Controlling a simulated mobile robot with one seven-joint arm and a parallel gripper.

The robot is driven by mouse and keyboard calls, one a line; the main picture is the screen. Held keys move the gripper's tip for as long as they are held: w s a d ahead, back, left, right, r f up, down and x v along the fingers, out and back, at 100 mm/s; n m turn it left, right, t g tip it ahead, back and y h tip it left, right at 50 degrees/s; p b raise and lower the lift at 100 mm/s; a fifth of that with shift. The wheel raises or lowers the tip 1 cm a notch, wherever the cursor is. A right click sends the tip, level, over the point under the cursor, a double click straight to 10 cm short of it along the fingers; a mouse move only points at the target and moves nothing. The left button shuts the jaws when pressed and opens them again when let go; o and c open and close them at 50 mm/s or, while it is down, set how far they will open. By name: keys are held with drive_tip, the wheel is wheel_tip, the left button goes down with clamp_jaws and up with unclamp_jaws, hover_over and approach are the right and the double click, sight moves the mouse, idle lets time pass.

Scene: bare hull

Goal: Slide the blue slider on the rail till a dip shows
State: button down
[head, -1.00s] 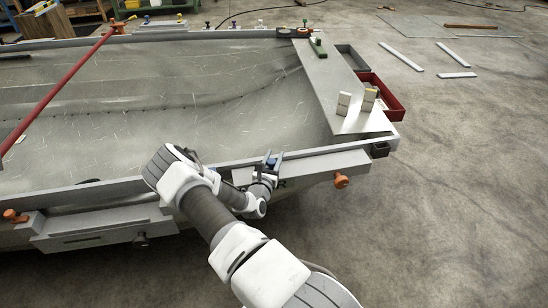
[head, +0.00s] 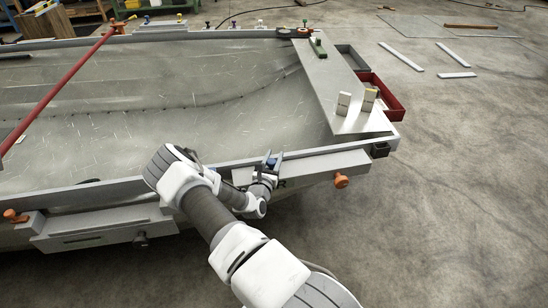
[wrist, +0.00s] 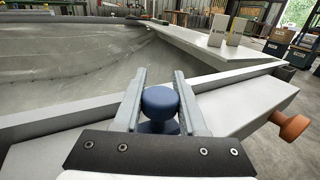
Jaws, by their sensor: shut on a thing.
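The blue slider (wrist: 160,102) is a round-topped knob, seen large in the middle of the wrist view. It also shows as a small blue spot in the head view (head: 271,162). My gripper (wrist: 161,85) is shut on it, with one finger on each side of the knob. The rail (head: 325,168) is the pale grey ledge along the near side of the hull, and it runs under the slider in the wrist view (wrist: 240,100). My arm hides part of the rail in the head view. No dip can be made out on it.
An orange knob (head: 341,180) sticks out from the ledge's side, right of my gripper. A slanted grey board (head: 325,85) with two small blocks lies across the hull's right end. A red bin (head: 385,100) stands beyond it.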

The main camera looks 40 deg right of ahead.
sight(287, 164)
drive_tip(key=d, duration=0.1)
drive_tip(key=s+d, duration=0.1)
drive_tip(key=d, duration=0.1)
drive_tip(key=s+d+p, duration=0.1)
drive_tip(key=shift+s+d, duration=0.15)
drive_tip(key=shift+d, duration=0.15)
drive_tip(key=shift+c, duration=2.4)
unclamp_jaws()
drive_tip(key=shift+a, duration=0.1)
drive_tip(key=p+v, duration=0.3)
drive_tip(key=v, duration=1.4)
drive_tip(key=shift+a, duration=0.1)
